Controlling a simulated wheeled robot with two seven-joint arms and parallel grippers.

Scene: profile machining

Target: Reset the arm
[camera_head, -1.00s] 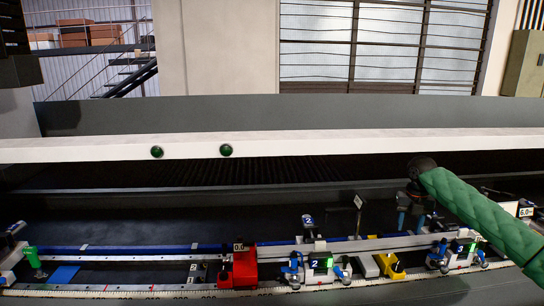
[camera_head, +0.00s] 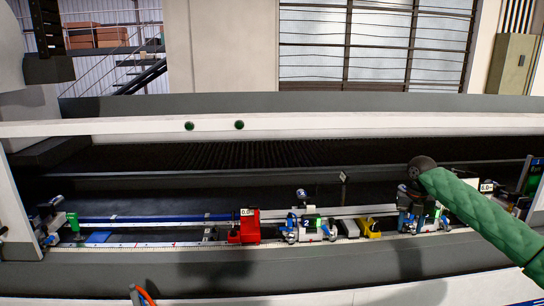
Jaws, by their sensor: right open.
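My right arm, in a green quilted sleeve, comes in from the right edge in the head view. My right gripper (camera_head: 411,205) hangs from its dark wrist and points down over the right part of the machine bed. It is open, and I see nothing held in it. It overlaps a blue and white clamp unit (camera_head: 432,219) in the picture; whether they touch I cannot tell. My left gripper is not in view.
A long aluminium profile (camera_head: 340,211) lies along the bed. A red stop block (camera_head: 245,228), clamp unit 2 (camera_head: 307,227) and a yellow block (camera_head: 368,228) stand along the rail. A white beam (camera_head: 300,125) with two green buttons runs above. The dark bed behind is clear.

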